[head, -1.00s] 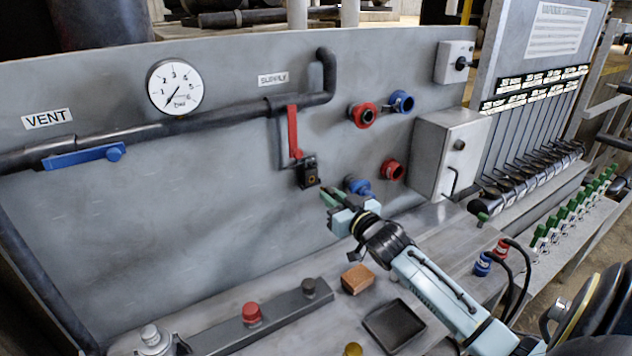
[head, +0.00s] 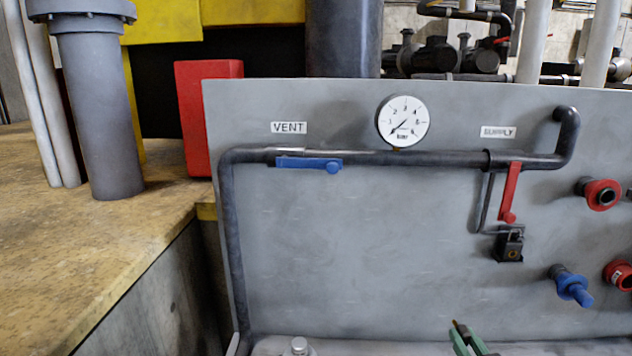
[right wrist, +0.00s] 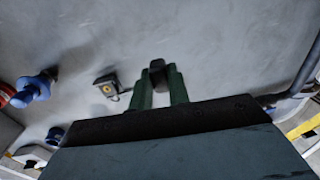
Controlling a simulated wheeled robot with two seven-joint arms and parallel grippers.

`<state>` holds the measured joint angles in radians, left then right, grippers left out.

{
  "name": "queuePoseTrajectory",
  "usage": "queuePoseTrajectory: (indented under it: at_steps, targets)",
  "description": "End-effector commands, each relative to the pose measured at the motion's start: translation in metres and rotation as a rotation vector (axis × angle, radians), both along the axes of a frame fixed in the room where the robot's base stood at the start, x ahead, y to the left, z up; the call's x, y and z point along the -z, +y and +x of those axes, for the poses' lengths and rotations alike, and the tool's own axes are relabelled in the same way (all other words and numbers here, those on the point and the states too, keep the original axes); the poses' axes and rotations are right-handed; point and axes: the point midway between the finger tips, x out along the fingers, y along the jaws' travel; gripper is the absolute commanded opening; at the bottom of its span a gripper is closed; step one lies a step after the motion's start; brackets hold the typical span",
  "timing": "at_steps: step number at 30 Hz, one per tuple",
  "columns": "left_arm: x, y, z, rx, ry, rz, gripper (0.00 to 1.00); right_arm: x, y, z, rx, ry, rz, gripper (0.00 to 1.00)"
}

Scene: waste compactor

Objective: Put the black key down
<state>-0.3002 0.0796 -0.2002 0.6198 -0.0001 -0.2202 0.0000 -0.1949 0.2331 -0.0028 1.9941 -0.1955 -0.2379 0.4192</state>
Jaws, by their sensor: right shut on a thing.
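My right gripper (head: 470,340) shows at the bottom edge of the head view, in front of the grey panel. Its green fingers also show in the right wrist view (right wrist: 158,88), shut on the black key (right wrist: 157,68), a small dark piece between the fingertips. In the head view the key cannot be made out clearly. That block also shows in the right wrist view (right wrist: 107,84). My left gripper is not in view.
The grey panel (head: 370,250) carries a gauge (head: 403,121), a blue vent lever (head: 309,164) lying level and a red supply lever (head: 510,192) hanging down. Blue (head: 571,286) and red (head: 603,194) couplings stick out at right. The worktop is mostly out of the picture.

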Motion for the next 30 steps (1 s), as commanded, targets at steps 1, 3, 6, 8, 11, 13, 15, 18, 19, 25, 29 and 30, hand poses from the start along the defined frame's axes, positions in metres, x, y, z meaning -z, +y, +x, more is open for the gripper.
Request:
queuePoseTrajectory:
  at_steps: [1,3,6,8,11,13,15,18,19,25,29,30]
  targets:
    - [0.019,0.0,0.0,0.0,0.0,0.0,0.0,0.015,0.023,-0.011,-0.009,-0.002,0.009,0.0]
    - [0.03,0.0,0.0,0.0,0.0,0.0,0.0,0.019,0.046,-0.023,-0.013,-0.003,0.006,0.0]
    - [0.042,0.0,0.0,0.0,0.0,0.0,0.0,0.019,0.068,-0.036,-0.01,-0.003,0.004,0.0]
    - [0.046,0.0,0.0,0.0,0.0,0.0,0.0,0.018,0.077,-0.042,-0.006,-0.003,0.002,0.0]
    - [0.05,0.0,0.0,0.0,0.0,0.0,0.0,0.016,0.085,-0.048,0.0,-0.003,0.001,0.0]
    - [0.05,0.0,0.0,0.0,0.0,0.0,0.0,0.015,0.087,-0.05,0.002,-0.002,-0.001,0.0]
    - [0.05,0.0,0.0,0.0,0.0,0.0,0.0,0.014,0.088,-0.05,0.003,-0.001,-0.002,0.0]
    - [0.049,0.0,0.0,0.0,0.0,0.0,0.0,0.013,0.087,-0.05,0.002,-0.001,-0.003,0.0]
    - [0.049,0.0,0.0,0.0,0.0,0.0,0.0,0.013,0.087,-0.05,0.002,-0.001,-0.003,0.0]
    - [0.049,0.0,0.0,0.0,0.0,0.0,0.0,0.005,0.096,-0.05,-0.043,-0.007,-0.005,0.0]
    - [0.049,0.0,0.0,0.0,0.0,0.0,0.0,-0.006,0.113,-0.053,-0.133,-0.006,-0.01,0.0]
    - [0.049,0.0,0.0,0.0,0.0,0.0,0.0,-0.012,0.12,-0.053,-0.169,-0.009,-0.01,0.0]
